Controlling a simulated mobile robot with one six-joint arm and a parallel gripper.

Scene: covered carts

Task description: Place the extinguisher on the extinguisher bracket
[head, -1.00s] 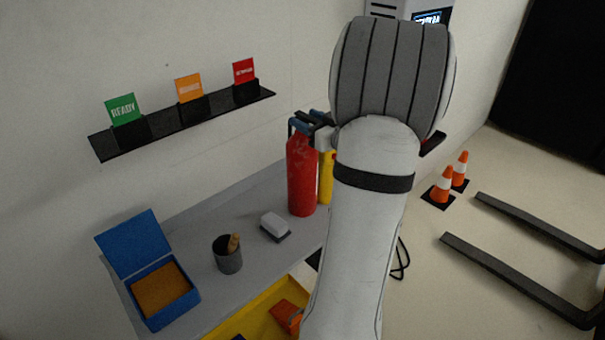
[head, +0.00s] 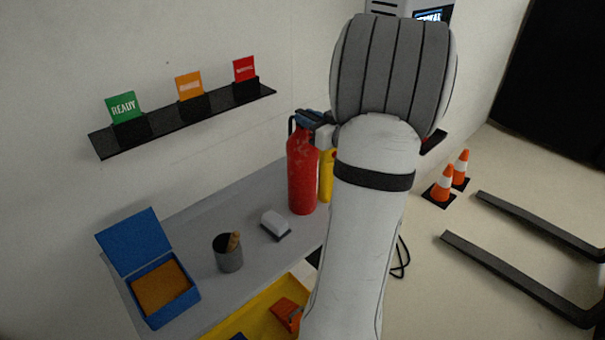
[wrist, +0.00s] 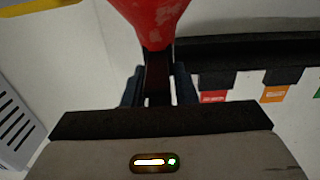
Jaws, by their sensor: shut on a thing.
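The red extinguisher (head: 302,178) stands out in the head view, upright, over or on the back of the grey bench top; I cannot tell whether its base touches. My gripper (head: 318,120) is at its top, partly hidden by my arm. In the wrist view my gripper (wrist: 159,88) is shut on the dark neck or handle of the extinguisher (wrist: 152,20), whose red body fills the top middle. I cannot make out the extinguisher bracket in either view.
A grey bench (head: 198,225) holds a blue open box (head: 130,243), a dark cup (head: 229,258) and a white-topped block (head: 275,222). A yellow thing (head: 326,180) is right behind the extinguisher. A black shelf (head: 190,118) with coloured cards is on the wall. Cones (head: 443,185) stand on the floor.

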